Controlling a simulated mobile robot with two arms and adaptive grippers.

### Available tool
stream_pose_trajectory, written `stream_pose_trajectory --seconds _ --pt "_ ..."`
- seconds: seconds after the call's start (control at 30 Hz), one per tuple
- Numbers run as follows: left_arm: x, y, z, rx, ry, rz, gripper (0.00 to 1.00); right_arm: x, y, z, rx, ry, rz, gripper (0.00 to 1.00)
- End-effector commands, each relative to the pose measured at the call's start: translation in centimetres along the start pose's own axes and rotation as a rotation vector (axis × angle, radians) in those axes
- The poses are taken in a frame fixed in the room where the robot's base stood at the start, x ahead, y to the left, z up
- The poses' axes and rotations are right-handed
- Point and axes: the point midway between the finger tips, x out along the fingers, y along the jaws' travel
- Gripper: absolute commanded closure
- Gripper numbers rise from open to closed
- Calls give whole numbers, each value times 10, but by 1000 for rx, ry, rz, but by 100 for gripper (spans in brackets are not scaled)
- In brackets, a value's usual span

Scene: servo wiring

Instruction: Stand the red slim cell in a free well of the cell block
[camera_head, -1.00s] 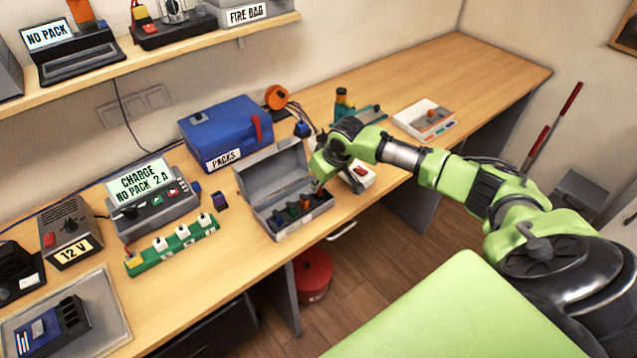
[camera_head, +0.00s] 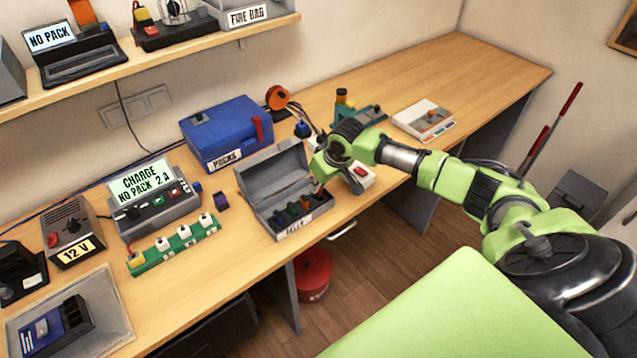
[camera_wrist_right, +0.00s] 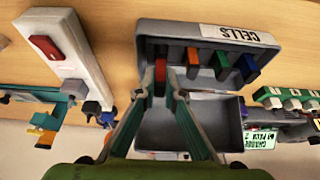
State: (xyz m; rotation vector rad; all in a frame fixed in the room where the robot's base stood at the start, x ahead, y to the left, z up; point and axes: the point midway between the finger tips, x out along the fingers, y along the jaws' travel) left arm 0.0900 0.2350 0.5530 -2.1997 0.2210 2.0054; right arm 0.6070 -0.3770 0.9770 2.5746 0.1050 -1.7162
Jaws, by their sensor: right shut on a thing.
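The red slim cell (camera_wrist_right: 160,70) shows in the right wrist view between the fingertips of my right gripper (camera_wrist_right: 160,84). My right gripper is shut on it, at the end of the row in the grey cells box (camera_wrist_right: 209,109). I cannot tell whether the cell still sits in its slot. In the head view my right gripper (camera_head: 318,186) is over the right end of this open box (camera_head: 262,178), and the red cell is hard to make out. A dark block with slots (camera_head: 72,312) in a grey tray at the lower left may be the cell block. My left gripper is not in view.
Orange (camera_wrist_right: 194,58), green (camera_wrist_right: 221,63) and blue (camera_wrist_right: 246,67) cells stand beside the red one. A white unit with a red switch (camera_head: 361,173) is close right of the gripper. A green strip (camera_head: 174,243) and charger (camera_head: 150,195) lie left of the box.

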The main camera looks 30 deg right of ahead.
Motion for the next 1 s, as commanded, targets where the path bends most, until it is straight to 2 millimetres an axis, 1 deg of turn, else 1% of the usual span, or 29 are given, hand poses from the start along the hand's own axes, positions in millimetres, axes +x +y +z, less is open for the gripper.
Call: stream_pose_trajectory --seconds 0.07,0.47,1.0 --pt "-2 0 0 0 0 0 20 -1 0 0 1 0 0 100" --pt "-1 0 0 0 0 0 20 1 0 1 0 0 0 100" --pt "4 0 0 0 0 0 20 13 0 6 0 -1 -1 100"
